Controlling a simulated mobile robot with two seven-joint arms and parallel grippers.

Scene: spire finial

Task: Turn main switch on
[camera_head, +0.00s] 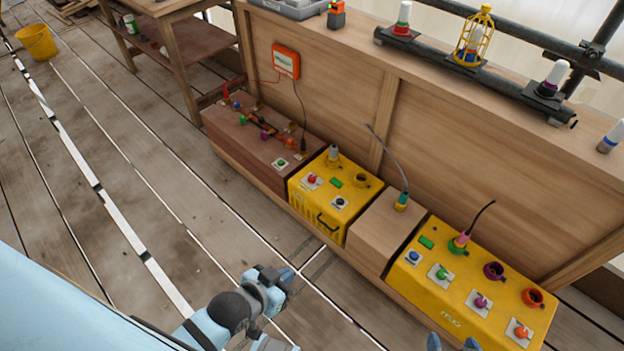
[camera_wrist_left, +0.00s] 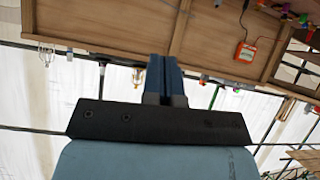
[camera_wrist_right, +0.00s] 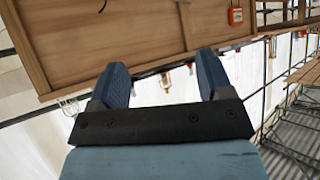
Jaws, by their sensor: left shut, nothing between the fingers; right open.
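No switch carries a readable "main" label. The middle yellow box (camera_head: 318,218) has a red knob (camera_head: 312,179), a black knob (camera_head: 340,202), a green indicator and a grey plug (camera_head: 333,153). The right yellow box (camera_head: 450,306) has blue (camera_head: 414,256), green (camera_head: 441,272), purple (camera_head: 481,302) and orange (camera_head: 521,332) knobs. The knobs' settings are too small to tell. My left gripper (camera_head: 290,274) is shut and empty, in front of the boxes and apart from them; its fingers show in the left wrist view (camera_wrist_left: 164,75). My right gripper (camera_wrist_right: 164,75) is open and empty; its tips show at the head view's bottom edge.
A brown wooden box (camera_head: 250,150) with a green button and coloured terminals stands left. A plain wooden block (camera_head: 375,232) sits between the yellow boxes. An orange meter (camera_head: 286,61) hangs on the panel. Lamps stand on the dark rail above. Plank floor in front is clear.

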